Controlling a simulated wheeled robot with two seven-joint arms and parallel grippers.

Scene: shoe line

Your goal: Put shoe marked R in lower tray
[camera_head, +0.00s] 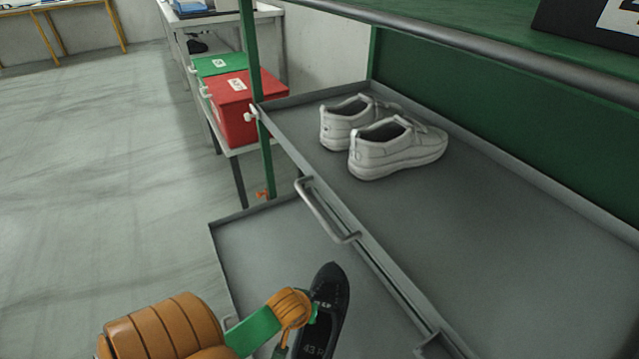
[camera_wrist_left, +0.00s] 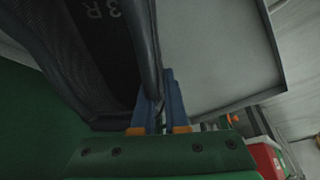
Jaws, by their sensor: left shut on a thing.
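A black shoe (camera_head: 330,290) with light lettering on its insole, partly readable as 43, is held over the lower tray (camera_head: 270,248). In the left wrist view the shoe (camera_wrist_left: 105,45) fills the upper left, and a 3 and an R show inside it. My left gripper (camera_head: 300,327) is shut on the shoe's side wall; its blue fingers (camera_wrist_left: 167,100) pinch the rim. I cannot tell whether the sole touches the tray. The shoe's near end is cut off by the bottom of the head view. The lower tray's bare grey floor (camera_wrist_left: 215,60) also shows in the wrist view. My right gripper is out of view.
The upper tray (camera_head: 510,235), with a handle (camera_head: 322,212), overhangs the lower tray's right side and holds two white shoes (camera_head: 395,148). A green post (camera_head: 258,100) stands at the left corner. Red (camera_head: 240,105) and green (camera_head: 218,64) boxes sit on a table behind.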

